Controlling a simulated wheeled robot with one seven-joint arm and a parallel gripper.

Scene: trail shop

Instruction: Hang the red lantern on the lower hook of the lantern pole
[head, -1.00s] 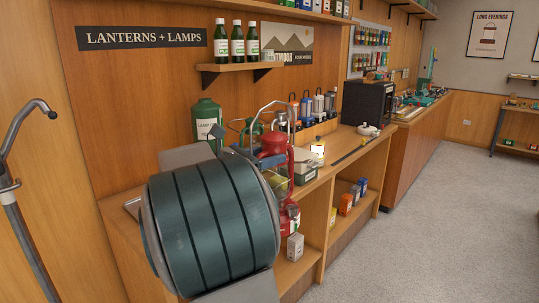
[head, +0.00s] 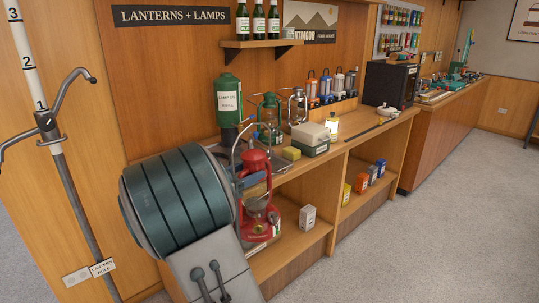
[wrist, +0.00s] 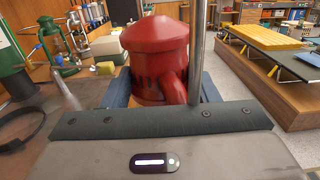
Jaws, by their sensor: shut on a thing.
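The red lantern (head: 257,196) is in the head view, roughly upright in front of the counter, its wire bail raised. My gripper (wrist: 165,88) is shut on it. In the wrist view the lantern's red top (wrist: 155,45) sits between the blue-grey jaws, and a steel rod rises at its right. In the head view my arm hides much of the jaws. The lantern pole (head: 73,200) stands at the far left, well apart from the lantern. One hook (head: 75,76) curves up to the right; another hook (head: 18,140) reaches left and lower.
A grey box (head: 307,218) stands on the lower shelf. Carpet is clear at right.

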